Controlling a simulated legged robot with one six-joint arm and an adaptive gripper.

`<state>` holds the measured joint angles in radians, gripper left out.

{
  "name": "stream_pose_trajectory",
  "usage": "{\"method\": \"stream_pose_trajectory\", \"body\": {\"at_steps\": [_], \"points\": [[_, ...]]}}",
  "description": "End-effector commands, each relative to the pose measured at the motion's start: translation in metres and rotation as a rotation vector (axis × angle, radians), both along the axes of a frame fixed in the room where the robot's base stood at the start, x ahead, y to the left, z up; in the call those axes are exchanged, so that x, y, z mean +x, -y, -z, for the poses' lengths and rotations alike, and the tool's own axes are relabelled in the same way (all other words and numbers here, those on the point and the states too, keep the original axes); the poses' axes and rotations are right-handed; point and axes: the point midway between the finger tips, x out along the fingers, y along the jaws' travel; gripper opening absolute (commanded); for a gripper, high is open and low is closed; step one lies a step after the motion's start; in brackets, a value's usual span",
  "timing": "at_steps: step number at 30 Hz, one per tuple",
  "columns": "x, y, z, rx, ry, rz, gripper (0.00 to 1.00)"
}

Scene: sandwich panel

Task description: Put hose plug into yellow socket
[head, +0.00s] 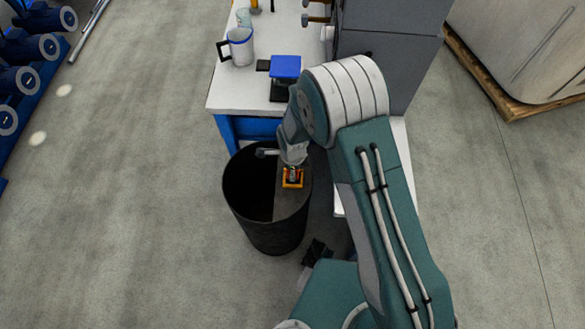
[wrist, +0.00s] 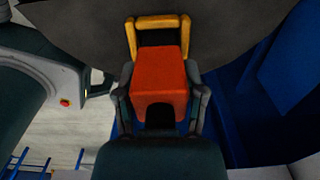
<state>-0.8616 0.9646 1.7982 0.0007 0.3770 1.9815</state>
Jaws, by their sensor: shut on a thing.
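My gripper (head: 292,174) hangs from the arm over the right side of a dark round bin, beside the front of the workbench. It is shut on an orange-red block (wrist: 160,85), with one finger at each side of the block in the wrist view. A yellow bracket (wrist: 160,22) stands at the far end of the block. In the head view the held piece shows small, as orange-yellow with a dark middle. I cannot tell whether it is the hose plug. I cannot make out a hose or a yellow socket for certain.
The dark bin (head: 240,200) is open below my gripper. The white workbench (head: 228,90) carries a white jug (head: 240,46) and a blue-topped device (head: 285,67). Brass-coloured fittings (head: 316,19) stick out beside a grey cabinet (head: 385,65).

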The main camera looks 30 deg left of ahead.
Motion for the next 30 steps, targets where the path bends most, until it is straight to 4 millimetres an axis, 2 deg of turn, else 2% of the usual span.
{"method": "stream_pose_trajectory", "body": {"at_steps": [30], "points": [[-0.0006,0.0008,0.0053,0.000,0.000,0.000,0.01]]}}
